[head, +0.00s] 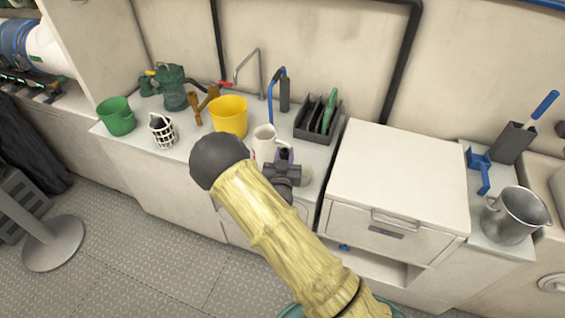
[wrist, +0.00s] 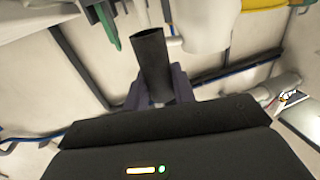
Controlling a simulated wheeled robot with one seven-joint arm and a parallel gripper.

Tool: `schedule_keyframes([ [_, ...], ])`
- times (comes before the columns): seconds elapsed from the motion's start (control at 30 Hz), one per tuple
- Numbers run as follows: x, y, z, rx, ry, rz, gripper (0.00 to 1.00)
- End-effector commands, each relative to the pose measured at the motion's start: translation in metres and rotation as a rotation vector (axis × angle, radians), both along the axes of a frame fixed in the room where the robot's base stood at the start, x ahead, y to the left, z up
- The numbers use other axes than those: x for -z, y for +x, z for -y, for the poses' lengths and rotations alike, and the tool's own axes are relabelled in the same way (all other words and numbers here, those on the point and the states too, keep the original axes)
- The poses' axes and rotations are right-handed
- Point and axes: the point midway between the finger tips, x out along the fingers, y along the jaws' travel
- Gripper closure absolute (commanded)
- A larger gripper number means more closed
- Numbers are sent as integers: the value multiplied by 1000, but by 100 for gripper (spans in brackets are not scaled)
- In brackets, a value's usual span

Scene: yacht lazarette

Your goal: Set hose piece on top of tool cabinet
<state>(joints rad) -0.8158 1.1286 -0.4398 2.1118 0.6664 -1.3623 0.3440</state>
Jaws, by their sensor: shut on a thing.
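My gripper (head: 285,157) is at the front edge of the white counter, just left of the tool cabinet. In the wrist view its purple fingers (wrist: 158,92) are shut on the hose piece (wrist: 152,55), a short dark tube with an open end pointing away from the palm. In the head view only a small dark bit of it shows between the fingers; my arm hides much around it. The tool cabinet (head: 395,170) is a white box with a handled front to the right. Its flat top is bare. The hose piece is apart from it.
A white mug (head: 265,142) stands close behind my gripper. A yellow bucket (head: 229,116), a white basket (head: 163,130), a green pot (head: 117,117) and a dark rack (head: 318,119) stand on the counter. A metal pitcher (head: 513,217) is right of the cabinet.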

Motion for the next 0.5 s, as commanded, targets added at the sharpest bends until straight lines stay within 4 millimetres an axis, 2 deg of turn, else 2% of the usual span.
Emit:
schedule_keyframes([
  [0.33, -2, -2, -13, -19, -2, -1, 96],
  [0.5, 11, -2, -12, -18, -4, -3, 96],
])
